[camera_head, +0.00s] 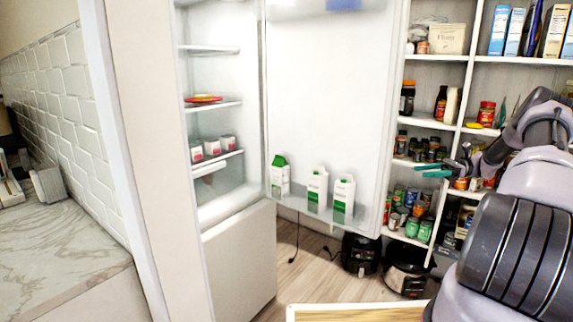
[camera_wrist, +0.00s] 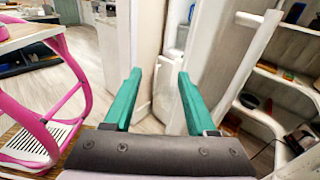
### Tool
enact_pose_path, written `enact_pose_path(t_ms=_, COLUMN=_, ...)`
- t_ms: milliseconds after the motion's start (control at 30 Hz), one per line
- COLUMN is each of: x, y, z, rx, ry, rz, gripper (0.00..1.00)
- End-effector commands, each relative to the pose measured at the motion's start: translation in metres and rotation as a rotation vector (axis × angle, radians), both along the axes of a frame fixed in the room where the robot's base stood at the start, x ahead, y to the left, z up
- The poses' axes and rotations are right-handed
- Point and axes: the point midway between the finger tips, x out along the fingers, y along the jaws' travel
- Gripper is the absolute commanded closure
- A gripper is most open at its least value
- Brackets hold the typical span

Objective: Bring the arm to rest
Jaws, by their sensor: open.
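My gripper (camera_wrist: 157,100) is open in the wrist view, with its two green fingers apart and nothing between them. In the head view my gripper (camera_head: 440,170) shows from the side, small, in front of the shelving at the right. My arm reaches in from the right edge and bends there. The gripper is clear of the shelf items as far as I can see, though its exact distance from the shelves is hard to tell.
An open fridge (camera_head: 225,185) stands at centre left, its door (camera_head: 330,100) swung out with cartons in its lower rack. Corner shelves (camera_head: 437,58) with jars and cans are at right. A wooden surface (camera_head: 355,313) is in front. A pink frame (camera_wrist: 78,85) stands left in the wrist view.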

Motion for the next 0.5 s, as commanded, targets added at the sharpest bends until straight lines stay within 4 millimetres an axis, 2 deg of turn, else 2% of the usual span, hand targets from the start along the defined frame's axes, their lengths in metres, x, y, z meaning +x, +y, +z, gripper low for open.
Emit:
enact_pose_path(t_ms=333, x=-0.004, y=0.04, z=0.042, rx=-0.161, ry=-0.073, rz=0.097, gripper=0.43)
enact_pose_path(t_ms=500, x=-0.014, y=0.072, z=0.076, rx=-0.295, ry=-0.144, rz=0.172, gripper=0.43)
